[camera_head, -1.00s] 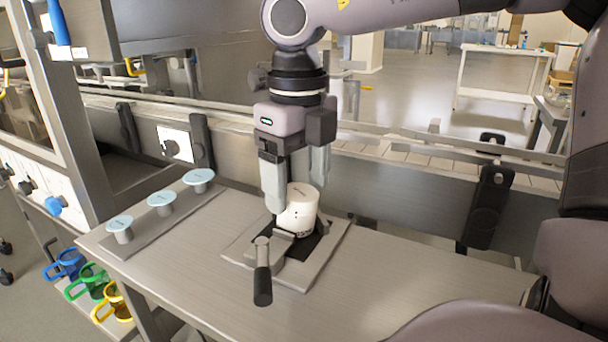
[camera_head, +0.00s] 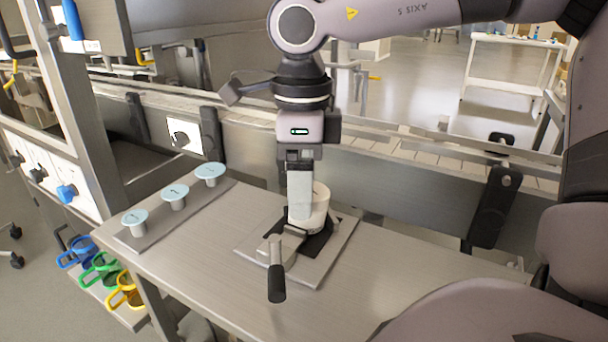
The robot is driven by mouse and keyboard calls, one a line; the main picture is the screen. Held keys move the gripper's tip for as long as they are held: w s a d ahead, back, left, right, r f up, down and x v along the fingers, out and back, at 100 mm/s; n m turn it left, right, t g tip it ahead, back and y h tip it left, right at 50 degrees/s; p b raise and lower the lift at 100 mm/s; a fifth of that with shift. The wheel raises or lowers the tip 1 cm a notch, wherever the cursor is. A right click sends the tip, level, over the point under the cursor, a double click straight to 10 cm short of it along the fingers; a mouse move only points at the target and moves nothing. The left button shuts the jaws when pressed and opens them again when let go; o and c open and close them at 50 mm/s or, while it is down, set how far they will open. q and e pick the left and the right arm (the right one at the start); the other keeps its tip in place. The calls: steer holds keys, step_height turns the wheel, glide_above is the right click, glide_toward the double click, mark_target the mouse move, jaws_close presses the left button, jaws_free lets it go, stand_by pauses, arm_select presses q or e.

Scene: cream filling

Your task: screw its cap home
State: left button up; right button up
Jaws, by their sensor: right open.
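A white cylindrical jar (camera_head: 320,209) stands upright in a clamp fixture (camera_head: 312,275) on the steel table. My right gripper (camera_head: 300,216) points straight down at the jar, with one finger in front of it and covering much of its left side. The gripper is open, with the far finger mostly hidden. The jar's top is partly covered by the gripper, so I cannot tell how the cap sits. The fixture's black-handled lever (camera_head: 277,284) points toward the front. My left gripper is not in view.
Several pale blue discs on short posts, one of them a disc (camera_head: 175,191), stand on a plate (camera_head: 150,236) at the table's left. Blue, green and yellow (camera_head: 126,291) handled items sit on a lower shelf. A conveyor runs behind. The table's right side is clear.

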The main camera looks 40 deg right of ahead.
steer(key=n, duration=0.3)
steer(key=shift+a+p, duration=0.15)
steer(key=shift+p, duration=0.15)
